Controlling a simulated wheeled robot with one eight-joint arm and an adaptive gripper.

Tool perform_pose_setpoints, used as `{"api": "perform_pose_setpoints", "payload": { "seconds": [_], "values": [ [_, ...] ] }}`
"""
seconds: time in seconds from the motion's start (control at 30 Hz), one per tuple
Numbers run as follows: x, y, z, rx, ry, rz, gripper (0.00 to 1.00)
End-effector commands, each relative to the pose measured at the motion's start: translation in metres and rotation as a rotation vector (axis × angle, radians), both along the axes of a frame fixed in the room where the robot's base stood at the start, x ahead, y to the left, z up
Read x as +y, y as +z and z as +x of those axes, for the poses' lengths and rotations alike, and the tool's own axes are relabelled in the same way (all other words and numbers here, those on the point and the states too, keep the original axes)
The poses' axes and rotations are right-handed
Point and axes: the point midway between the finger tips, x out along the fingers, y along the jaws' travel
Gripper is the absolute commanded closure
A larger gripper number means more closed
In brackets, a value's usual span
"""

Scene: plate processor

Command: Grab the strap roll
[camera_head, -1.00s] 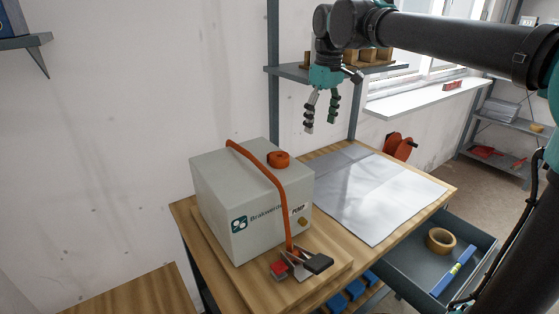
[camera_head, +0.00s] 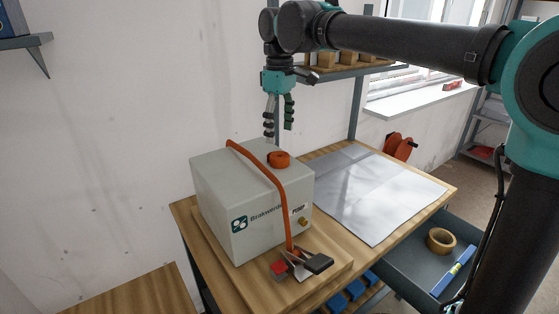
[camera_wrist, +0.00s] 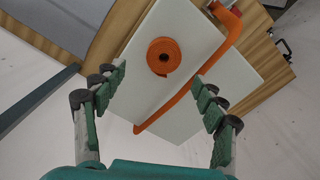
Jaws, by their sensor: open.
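The orange strap roll (camera_head: 278,159) lies on top of a light grey box (camera_head: 225,190) marked with a logo. An orange strap (camera_head: 262,172) runs over the box beside the roll and down its front. My gripper (camera_head: 279,133) hangs above the box, pointing down, open and empty, with a gap to the roll. In the wrist view the roll (camera_wrist: 163,56) shows its coiled face with a small centre hole. It lies ahead of and between the open fingers of my gripper (camera_wrist: 160,82), not touched by them.
The box stands on a wooden workbench (camera_head: 180,212). A buckle tool (camera_head: 303,265) is at the strap's lower end. A grey sheet (camera_head: 370,190) covers the bench to the right. An open drawer (camera_head: 405,270) holds a tape roll (camera_head: 440,240) and a blue level (camera_head: 453,271). A shelf post stands behind.

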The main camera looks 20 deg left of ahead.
Motion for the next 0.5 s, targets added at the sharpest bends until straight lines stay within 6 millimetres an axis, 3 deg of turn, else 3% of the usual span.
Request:
{"api": "perform_pose_setpoints", "payload": {
  "seconds": [0.33,0.5],
  "values": [
    [-0.001,-0.029,-0.002,0.0,0.0,0.0,0.29],
    [-0.003,-0.054,-0.007,0.0,0.0,0.0,0.29]
  ]
}}
